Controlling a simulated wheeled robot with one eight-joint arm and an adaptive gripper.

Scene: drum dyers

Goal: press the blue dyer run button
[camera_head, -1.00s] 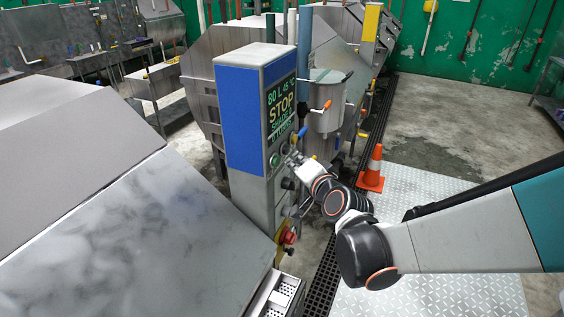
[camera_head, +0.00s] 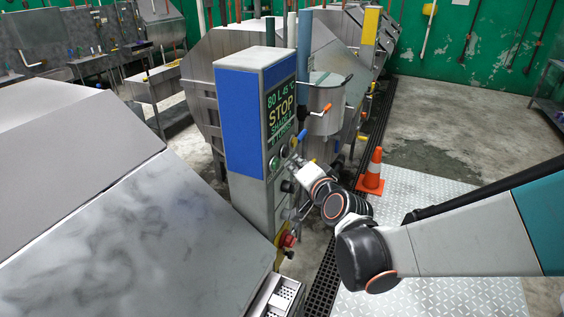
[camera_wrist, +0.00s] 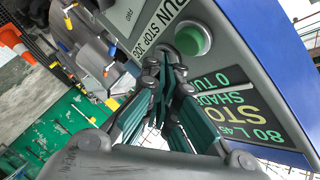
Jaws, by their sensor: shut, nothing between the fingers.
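The blue dyer's control pillar (camera_head: 248,115) has a blue side and a lit screen (camera_head: 281,110) that reads STOP. A round green button (camera_wrist: 192,40) sits below the screen, beside a label strip (camera_wrist: 160,32) reading RUN, STOP and a partly legible third word. The button also shows in the head view (camera_head: 274,162). My gripper (camera_wrist: 164,72) is shut and empty, with its fingertips close to the panel just beside the green button. They overlap the label strip's edge in the wrist view; I cannot tell whether they touch the panel.
A red emergency-type knob (camera_head: 288,240) sits low on the pillar. A steel pot (camera_head: 327,103) with an orange-handled valve is behind it. An orange cone (camera_head: 373,172) stands on the floor plate right of the pillar. A steel sloped housing (camera_head: 140,235) fills the left foreground.

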